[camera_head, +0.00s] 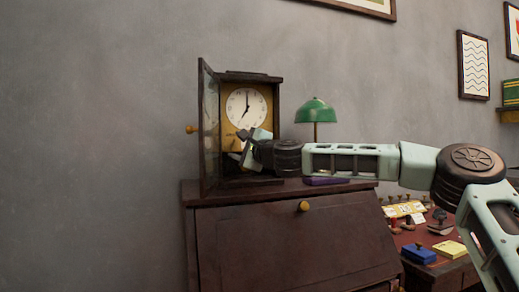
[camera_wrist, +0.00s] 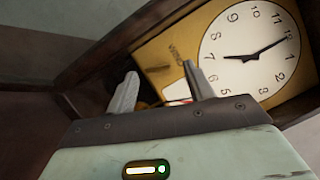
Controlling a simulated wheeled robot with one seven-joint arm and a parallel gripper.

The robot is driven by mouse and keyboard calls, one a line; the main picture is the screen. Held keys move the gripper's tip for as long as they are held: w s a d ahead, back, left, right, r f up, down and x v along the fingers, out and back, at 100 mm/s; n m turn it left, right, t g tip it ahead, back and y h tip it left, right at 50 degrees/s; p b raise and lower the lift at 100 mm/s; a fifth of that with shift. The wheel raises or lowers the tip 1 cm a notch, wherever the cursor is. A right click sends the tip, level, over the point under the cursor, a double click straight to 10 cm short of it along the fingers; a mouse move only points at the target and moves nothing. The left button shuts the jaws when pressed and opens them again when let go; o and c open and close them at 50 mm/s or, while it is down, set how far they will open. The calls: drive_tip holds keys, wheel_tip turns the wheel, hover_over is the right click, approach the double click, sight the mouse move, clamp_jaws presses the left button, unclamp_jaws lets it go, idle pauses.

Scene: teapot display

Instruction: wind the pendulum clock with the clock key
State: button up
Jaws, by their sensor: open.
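The pendulum clock (camera_head: 258,84) stands on the dark wooden cabinet, with a white dial (camera_head: 246,107) on a gold face. Its glazed door (camera_head: 209,130) is swung open at the left. My gripper (camera_head: 239,150) is in front of the clock's lower part, below the dial. In the wrist view, my gripper (camera_wrist: 159,80) is open, its two grey fingers apart and pointing at the gold plate (camera_wrist: 163,58) beside the dial (camera_wrist: 250,48). Small yellow and white-red bits show behind the fingers, too hidden to identify. I cannot make out the clock key. The pendulum is not clearly visible.
A green lamp (camera_head: 316,110) stands right of the clock, behind my arm. A purple item (camera_head: 326,181) lies on the cabinet (camera_head: 300,240). A lower desk at right holds a blue box (camera_head: 418,253), a yellow block (camera_head: 449,249) and stamps. The wall at left is clear.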

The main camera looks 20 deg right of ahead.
drive_tip(key=v, duration=1.7)
drive_tip(key=shift+w+r, duration=0.1)
